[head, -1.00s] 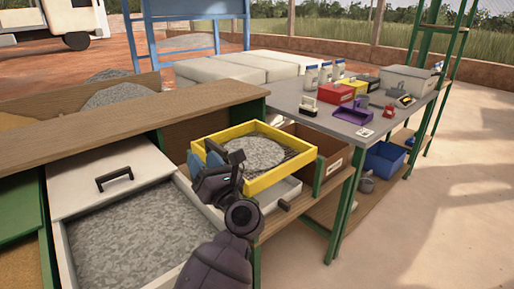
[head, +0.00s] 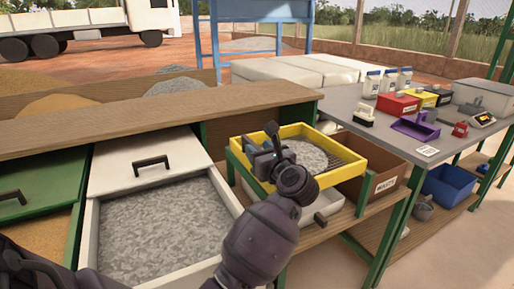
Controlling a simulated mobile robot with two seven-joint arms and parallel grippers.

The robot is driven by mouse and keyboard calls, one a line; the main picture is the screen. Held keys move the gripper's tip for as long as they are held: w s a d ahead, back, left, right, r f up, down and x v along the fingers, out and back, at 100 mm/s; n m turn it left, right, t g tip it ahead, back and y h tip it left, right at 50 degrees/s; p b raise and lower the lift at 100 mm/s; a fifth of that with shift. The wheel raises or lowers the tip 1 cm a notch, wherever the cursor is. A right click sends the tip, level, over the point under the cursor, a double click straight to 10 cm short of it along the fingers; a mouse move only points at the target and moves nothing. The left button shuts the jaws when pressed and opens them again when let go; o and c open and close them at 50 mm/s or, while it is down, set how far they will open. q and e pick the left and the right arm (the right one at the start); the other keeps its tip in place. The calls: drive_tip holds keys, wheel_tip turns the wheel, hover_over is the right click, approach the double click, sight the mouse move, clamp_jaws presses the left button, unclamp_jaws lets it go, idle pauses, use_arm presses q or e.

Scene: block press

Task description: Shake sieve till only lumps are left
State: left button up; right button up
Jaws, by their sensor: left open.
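The yellow-framed sieve (head: 335,176) rests on green rails beside the wooden bench. A pale grey heap of material (head: 308,154) lies on its dark mesh, which shows bare toward the right. I cannot tell fine powder from lumps in the heap. My left gripper (head: 262,158) is open at the near left side of the sieve, overlapping its rim in the picture; I cannot tell whether it touches. My wrist hides part of the front left of the frame. A white tray (head: 326,206) sits below the sieve, partly hidden. My right gripper is not in view.
An open white bin of grey material (head: 160,232) stands at left, beside a green-lidded bin (head: 38,178). A brown labelled box (head: 388,184) is right of the sieve. The grey table (head: 455,132) holds red, yellow and purple containers. A blue crate (head: 450,186) sits below.

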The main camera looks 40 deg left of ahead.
use_arm(q)
drive_tip(key=shift+x, duration=1.3)
clamp_jaws()
